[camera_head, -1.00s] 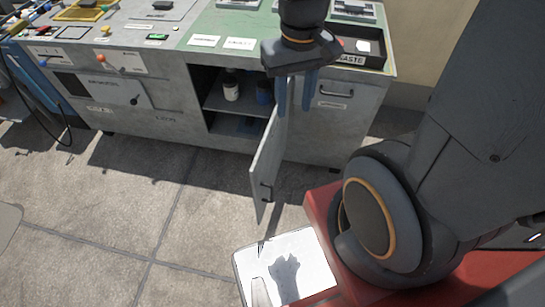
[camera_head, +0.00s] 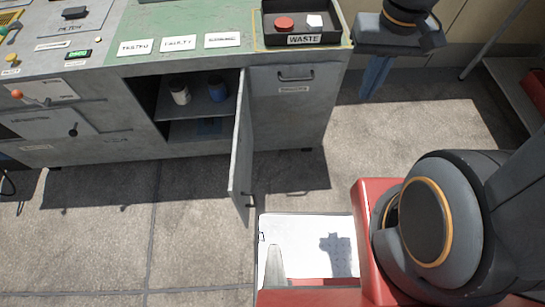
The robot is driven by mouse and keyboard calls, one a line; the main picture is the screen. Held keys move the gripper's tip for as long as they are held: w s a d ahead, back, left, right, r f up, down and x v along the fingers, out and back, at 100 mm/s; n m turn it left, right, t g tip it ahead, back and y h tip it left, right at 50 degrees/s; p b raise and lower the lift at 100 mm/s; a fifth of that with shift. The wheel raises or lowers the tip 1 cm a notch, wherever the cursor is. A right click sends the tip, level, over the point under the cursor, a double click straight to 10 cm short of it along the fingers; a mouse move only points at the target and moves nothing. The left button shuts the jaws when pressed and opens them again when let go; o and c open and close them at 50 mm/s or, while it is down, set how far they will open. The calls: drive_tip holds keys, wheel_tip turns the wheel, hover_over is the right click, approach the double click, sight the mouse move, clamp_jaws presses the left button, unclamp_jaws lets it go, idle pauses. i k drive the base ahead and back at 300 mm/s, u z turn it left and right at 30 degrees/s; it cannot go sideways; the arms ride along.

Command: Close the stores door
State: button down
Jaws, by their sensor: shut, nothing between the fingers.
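The stores door (camera_head: 241,150) is a grey hinged panel on the front of the grey bench. It stands wide open, sticking out toward me from the right edge of its opening, with a dark handle (camera_head: 248,201) near its free edge.
A black waste tray (camera_head: 302,40) holds a red item and a white one on the bench top. A drawer with a handle (camera_head: 296,77) is right of the opening. A red object (camera_head: 533,88) stands at the right edge. The paved floor (camera_head: 420,120) right of the bench is clear.

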sight(240, 188)
drive_tip(key=z, duration=0.35)
drive_tip(key=k, duration=0.9)
drive_tip(key=u, duration=1.15)
